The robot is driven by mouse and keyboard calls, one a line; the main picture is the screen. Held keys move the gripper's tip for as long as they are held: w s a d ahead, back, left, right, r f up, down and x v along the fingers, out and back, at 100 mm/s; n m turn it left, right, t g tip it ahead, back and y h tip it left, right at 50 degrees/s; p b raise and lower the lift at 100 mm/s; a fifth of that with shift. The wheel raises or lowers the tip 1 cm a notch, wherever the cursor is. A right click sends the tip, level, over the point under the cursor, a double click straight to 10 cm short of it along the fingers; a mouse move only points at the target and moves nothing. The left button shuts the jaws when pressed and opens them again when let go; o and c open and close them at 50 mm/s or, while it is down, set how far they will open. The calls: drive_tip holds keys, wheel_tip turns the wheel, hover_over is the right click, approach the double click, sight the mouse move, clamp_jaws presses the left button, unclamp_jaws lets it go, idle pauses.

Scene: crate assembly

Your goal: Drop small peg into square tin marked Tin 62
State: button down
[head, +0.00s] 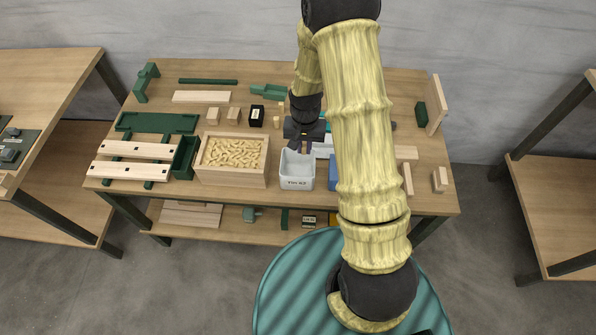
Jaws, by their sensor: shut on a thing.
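The square tin marked Tin 62 (297,184) is a light grey, open-topped container near the front edge of the middle table. My gripper (300,148) is dark and points down over the tin's back part. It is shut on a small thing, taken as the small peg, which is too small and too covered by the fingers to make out. I cannot tell how high the fingertips are above the tin's rim. The tin's visible inside looks empty.
A wooden box of tan pieces (232,178) stands left of the tin. A blue container (333,172) stands close on its right, partly behind my arm. A black block (256,116) and small wooden blocks (233,115) stand behind. My arm hides part of the table.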

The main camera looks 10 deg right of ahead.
drive_tip(key=shift+f+b, duration=1.9)
drive_tip(key=shift+f, duration=0.8)
drive_tip(key=c, duration=1.3)
unclamp_jaws()
drive_tip(key=shift+c, duration=0.2)
drive_tip(key=shift+r, duration=0.2)
wheel_tip(320, 180, up, 17)
